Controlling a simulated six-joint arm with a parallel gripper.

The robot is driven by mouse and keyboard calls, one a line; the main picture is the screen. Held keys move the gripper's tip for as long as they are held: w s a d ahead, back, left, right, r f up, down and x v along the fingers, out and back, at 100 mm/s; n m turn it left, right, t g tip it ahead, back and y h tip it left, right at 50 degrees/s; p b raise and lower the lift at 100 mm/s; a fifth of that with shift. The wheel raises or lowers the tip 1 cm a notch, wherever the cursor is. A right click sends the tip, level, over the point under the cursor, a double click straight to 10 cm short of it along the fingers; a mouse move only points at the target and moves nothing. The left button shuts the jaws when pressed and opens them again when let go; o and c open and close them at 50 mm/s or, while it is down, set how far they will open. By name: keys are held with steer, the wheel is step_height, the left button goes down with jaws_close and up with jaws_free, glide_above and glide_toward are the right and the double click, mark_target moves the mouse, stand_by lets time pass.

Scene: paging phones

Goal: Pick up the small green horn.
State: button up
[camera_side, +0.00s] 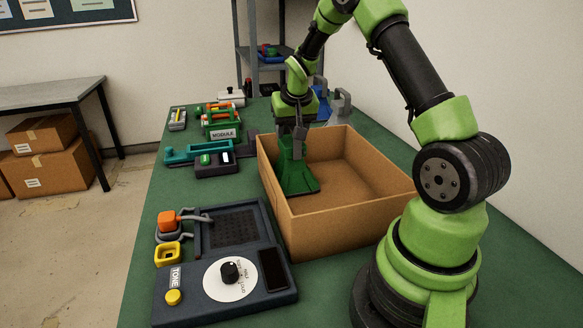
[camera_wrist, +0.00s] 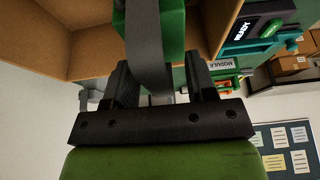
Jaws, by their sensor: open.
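A green horn-shaped piece (camera_side: 295,175) with a flared lower end is inside the cardboard box, near its left wall. My gripper (camera_side: 297,132) is right above it, pointing down. In the wrist view, a green part with a grey strip (camera_wrist: 172,30) runs up from between the two dark fingers of my gripper (camera_wrist: 160,85). The fingers are open around the grey strip. I cannot tell whether either finger touches it. The horn's upper end is partly hidden by the gripper.
A dark TONE panel (camera_side: 225,270) with a dial lies at front left. A MODULE unit (camera_side: 222,132) and a teal device (camera_side: 195,153) stand behind left. Green table (camera_side: 148,215) shows along the left edge.

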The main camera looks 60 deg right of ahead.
jaws_close()
steer(key=shift+r, duration=0.1)
stand_by(0.4)
